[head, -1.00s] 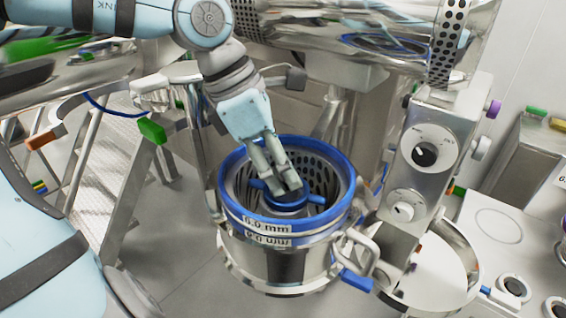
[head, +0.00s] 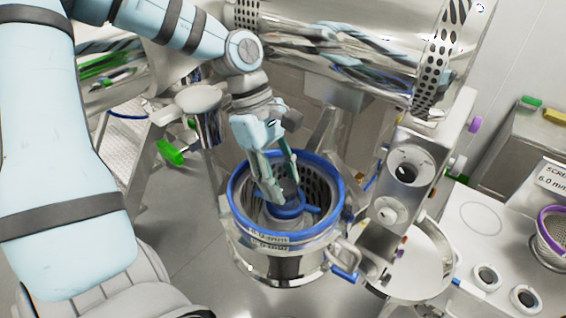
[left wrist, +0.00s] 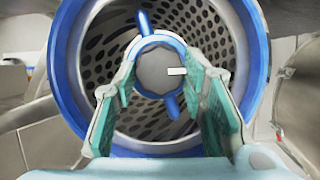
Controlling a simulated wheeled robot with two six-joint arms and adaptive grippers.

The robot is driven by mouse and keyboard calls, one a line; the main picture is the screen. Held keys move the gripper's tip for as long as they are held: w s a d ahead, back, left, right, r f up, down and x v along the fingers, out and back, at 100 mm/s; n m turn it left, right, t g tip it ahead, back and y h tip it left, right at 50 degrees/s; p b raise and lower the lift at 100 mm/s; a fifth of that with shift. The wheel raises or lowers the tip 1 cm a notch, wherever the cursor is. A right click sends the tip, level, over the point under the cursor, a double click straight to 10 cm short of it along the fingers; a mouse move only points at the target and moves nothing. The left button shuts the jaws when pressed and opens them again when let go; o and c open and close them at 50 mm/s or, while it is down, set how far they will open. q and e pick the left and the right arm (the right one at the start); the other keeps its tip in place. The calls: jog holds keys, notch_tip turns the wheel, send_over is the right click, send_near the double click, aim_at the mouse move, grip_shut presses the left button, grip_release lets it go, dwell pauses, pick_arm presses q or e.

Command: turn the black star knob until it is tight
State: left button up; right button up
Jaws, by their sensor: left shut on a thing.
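A dark grey round knob (left wrist: 155,73) with a white mark on its face sits at the hub of a blue-rimmed perforated screen basket (left wrist: 255,60). My left gripper (left wrist: 162,85) has one finger on each side of this hub and is shut on the knob. In the head view, my left gripper (head: 280,190) reaches down into the basket (head: 240,222), and its fingers partly hide the knob (head: 289,187). My right gripper is not in view.
A steel control box with dials (head: 413,165) stands close to the right of the basket. A white worktop (head: 480,255) lies beyond it with a purple-rimmed basket (head: 550,240). A large steel drum (head: 350,35) is behind. A green-ended clamp handle (head: 171,152) juts out at the left.

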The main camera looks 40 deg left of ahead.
pick_arm(q)
jog(key=shift+w+m+g, duration=0.15)
jog(key=shift+m+g, duration=0.25)
jog(key=shift+m, duration=0.8)
jog(key=shift+r, duration=0.1)
jog(key=o, duration=1.1)
jog(key=shift+o, duration=0.3)
jog(key=shift+w, duration=0.1)
jog(key=v, duration=1.2)
jog(key=shift+w+d, duration=0.15)
